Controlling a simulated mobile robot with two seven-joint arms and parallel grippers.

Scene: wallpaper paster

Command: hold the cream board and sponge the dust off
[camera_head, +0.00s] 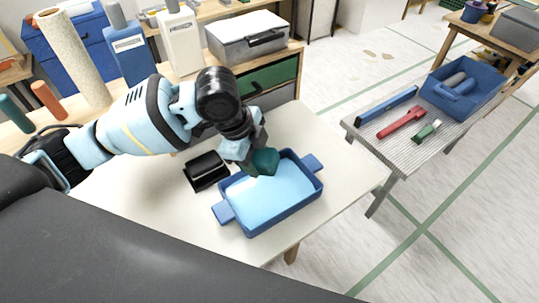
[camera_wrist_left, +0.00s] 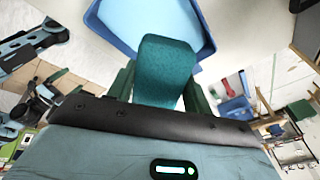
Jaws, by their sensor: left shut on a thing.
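My left gripper (camera_head: 249,150) is shut on a dark teal sponge (camera_head: 265,161). The sponge is over the back part of a blue tray (camera_head: 243,233) with a flat light blue filling that looks like water. In the left wrist view the sponge (camera_wrist_left: 168,70) sticks out between the fingers, with the tray (camera_wrist_left: 122,42) beyond it. Whether the sponge touches the filling I cannot tell. I cannot make out a separate cream board; the surface under the tray is a cream tabletop (camera_head: 135,196). My right gripper does not show.
A black block-like holder (camera_head: 207,170) sits left of the tray. A grey ribbed side table (camera_head: 372,134) at right carries a blue bin (camera_head: 462,103), a blue bar, a red tool and a green tool. Bottles, a roll and a grey case (camera_head: 247,42) stand behind.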

